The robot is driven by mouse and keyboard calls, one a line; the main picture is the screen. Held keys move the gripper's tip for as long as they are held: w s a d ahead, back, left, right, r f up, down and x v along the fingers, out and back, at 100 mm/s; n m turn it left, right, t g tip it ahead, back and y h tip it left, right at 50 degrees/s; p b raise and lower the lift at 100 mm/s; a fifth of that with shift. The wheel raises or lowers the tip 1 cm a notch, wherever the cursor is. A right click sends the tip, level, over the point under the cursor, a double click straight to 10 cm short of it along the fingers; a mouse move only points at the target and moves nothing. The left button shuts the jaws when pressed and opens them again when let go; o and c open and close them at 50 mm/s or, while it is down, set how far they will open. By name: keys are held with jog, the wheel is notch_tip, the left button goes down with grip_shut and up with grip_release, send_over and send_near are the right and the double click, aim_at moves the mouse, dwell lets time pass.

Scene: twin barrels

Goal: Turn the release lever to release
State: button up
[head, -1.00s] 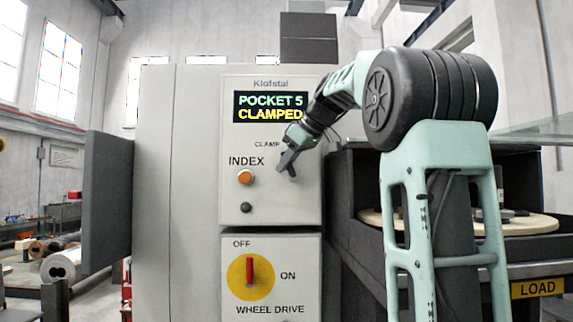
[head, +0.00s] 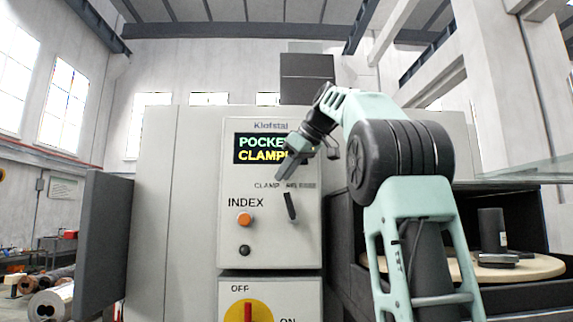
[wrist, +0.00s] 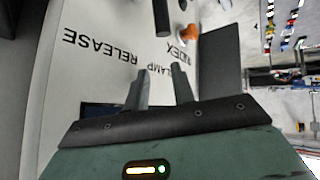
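The release lever (head: 290,207) is a short dark bar on the grey panel, its top tilted a little left, below the CLAMP and RELEASE lettering. In the wrist view the lever (wrist: 161,18) shows at the top, beyond the fingertips. My gripper (head: 283,172) is above the lever in the head view, apart from it, in front of the panel. In the wrist view my gripper (wrist: 158,70) has its two fingers apart with nothing between them. The display (head: 262,149) reads CLAMPED in part; my gripper hides its right end.
The orange INDEX button (head: 245,219) and a black button (head: 244,250) sit left of the lever. The red wheel drive switch (head: 248,312) is below. A dark side panel (head: 103,245) stands at left; a round table (head: 520,266) is at right.

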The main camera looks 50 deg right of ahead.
jog(key=shift+r, duration=0.75)
jog(key=shift+c, duration=0.4)
